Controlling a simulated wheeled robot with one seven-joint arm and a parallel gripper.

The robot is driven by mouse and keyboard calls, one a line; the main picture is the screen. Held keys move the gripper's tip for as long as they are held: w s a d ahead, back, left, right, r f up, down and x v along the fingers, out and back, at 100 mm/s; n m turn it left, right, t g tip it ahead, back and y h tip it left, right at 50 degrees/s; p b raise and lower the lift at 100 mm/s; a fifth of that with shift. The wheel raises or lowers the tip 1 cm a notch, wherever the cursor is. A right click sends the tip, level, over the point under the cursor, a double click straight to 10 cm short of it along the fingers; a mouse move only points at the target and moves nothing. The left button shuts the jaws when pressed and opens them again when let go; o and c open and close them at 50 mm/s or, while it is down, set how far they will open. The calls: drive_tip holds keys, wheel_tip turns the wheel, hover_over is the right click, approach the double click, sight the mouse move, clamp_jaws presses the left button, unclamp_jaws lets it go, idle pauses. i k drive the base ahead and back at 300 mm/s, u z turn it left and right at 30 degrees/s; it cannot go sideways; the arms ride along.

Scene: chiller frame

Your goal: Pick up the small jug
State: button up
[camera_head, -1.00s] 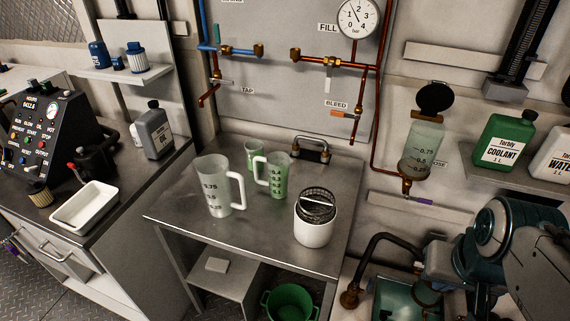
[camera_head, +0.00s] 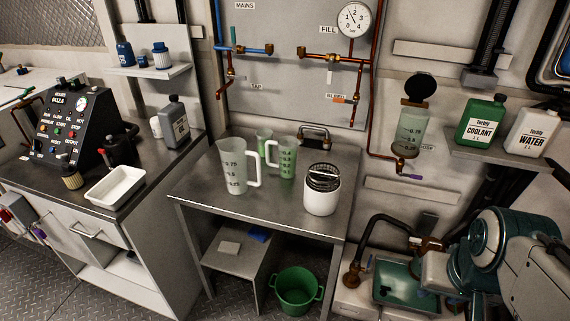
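Three graduated vessels stand upright on the steel table (camera_head: 195,188). The large clear jug (camera_head: 233,168) is at the front left, with its handle to the right. The small jug (camera_head: 286,158), greenish with marks on its side, stands behind and right of it, its handle on the left. A smaller greenish cup (camera_head: 264,141) stands behind these two, partly hidden. My arm shows at the lower right, well apart from the jugs. My gripper is not in view.
A white canister with a mesh top (camera_head: 321,195) stands right of the small jug. A black-handled metal fitting (camera_head: 314,135) is behind it. A green bucket (camera_head: 296,289) is under the table. A drain tray (camera_head: 402,285) is at the lower right. The table's front left is clear.

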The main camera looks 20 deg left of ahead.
sight(282, 157)
drive_tip(key=k, duration=0.65)
drive_tip(key=u, duration=0.9)
drive_tip(key=i, duration=0.65)
drive_tip(key=u, duration=0.8)
drive_tip(key=i, duration=0.8)
drive_tip(key=z, duration=0.65)
drive_tip(key=i, duration=0.8)
drive_tip(key=z, duration=0.65)
